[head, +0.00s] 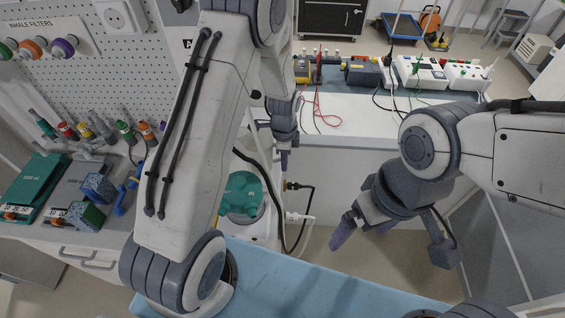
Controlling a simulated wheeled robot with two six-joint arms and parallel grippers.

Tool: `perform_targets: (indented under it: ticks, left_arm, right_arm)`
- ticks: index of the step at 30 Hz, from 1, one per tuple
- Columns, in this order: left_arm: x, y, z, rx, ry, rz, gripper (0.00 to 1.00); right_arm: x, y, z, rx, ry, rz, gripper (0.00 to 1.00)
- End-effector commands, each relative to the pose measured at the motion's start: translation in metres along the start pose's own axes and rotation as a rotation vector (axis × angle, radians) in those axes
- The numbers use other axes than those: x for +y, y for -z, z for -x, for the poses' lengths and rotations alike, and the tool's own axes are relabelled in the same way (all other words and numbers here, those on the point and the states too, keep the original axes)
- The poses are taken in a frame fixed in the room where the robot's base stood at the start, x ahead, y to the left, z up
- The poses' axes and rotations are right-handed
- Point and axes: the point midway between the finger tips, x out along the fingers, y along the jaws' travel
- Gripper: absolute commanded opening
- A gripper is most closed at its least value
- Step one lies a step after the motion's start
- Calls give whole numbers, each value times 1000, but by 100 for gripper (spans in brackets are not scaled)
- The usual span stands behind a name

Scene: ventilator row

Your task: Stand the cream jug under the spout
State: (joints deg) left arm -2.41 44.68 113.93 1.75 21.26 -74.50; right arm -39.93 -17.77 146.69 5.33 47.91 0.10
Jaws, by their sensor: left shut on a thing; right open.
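I cannot make out a cream jug or a spout in the head view. My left gripper (284,158) hangs past my large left arm link, above the gap before the far bench. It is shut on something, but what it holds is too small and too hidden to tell. My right gripper (362,232) is open and empty, pointing down over the floor between the benches. Its fingers touch nothing that I can see.
A teal rounded device (243,194) with cables stands below my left gripper. The far bench (350,118) carries several electrical boxes and loose leads. The left bench holds teal and grey cases (34,186) and coloured-capped tools. Clear floor shows around my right gripper.

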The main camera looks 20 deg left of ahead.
Motion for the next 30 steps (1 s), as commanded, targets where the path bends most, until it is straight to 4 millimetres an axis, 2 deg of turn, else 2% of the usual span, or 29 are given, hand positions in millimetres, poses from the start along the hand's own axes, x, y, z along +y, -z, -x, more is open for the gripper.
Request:
perform_targets:
  ticks: [10,23,24,25,26,30]
  left_arm:
    - [0,1,-41,0,-2,-1,0]
    - [0,2,-50,1,1,-4,0]
    - [0,2,-48,1,1,-4,26]
    - [0,2,-48,1,1,-4,37]
    - [0,2,-48,0,1,-4,44]
    - [0,2,-48,0,1,-4,44]
  right_arm:
    - [-1,1,12,0,0,-1,99]
    - [0,0,7,0,0,0,99]
    - [-1,0,8,0,0,0,99]
    - [-1,0,8,0,0,0,99]
    - [-1,0,8,0,0,0,99]
    - [-1,0,8,0,0,0,99]
